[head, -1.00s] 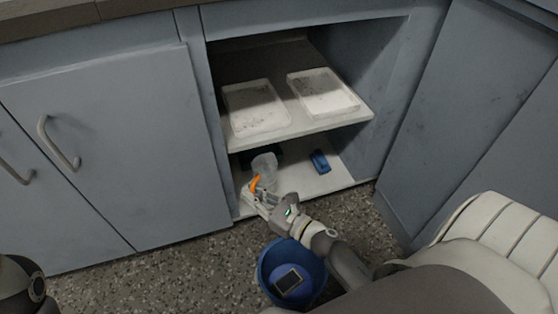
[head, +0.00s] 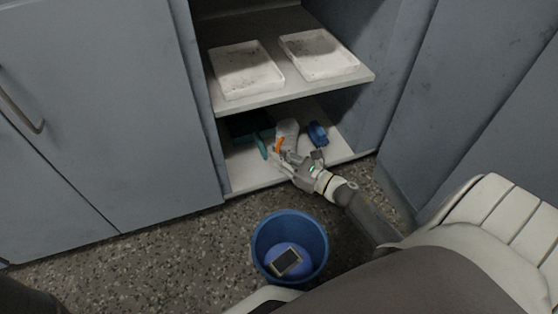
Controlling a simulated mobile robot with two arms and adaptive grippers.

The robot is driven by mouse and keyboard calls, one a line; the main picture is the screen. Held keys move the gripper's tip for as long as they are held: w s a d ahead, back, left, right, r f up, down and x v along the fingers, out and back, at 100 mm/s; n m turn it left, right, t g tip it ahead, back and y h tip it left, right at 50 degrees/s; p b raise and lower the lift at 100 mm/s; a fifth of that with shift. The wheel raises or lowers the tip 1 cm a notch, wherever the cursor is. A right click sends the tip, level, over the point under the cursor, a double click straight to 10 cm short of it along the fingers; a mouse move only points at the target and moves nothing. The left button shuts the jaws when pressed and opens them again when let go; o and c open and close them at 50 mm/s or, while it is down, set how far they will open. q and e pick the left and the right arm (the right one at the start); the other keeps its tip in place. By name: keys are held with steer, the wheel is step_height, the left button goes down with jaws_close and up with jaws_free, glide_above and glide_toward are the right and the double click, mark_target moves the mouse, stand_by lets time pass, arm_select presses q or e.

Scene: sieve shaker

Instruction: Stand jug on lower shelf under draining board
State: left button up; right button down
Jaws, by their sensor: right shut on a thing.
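My left gripper is not in view.
A blue object (head: 318,134) lies close right of the jug. A teal object (head: 261,146) and a dark teal tray (head: 246,125) are to its left. The upper shelf (head: 300,88) above holds two white trays. A blue bucket (head: 262,250) stands on the floor in front.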

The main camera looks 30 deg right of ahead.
steer(key=shift+d+f+b, duration=0.15)
steer(key=shift+f+b, duration=1.2)
steer(key=shift+f, duration=0.4)
steer(key=shift+f, duration=0.1)
steer(key=c, duration=1.5)
jaws_free()
steer(key=shift+c, duration=0.2)
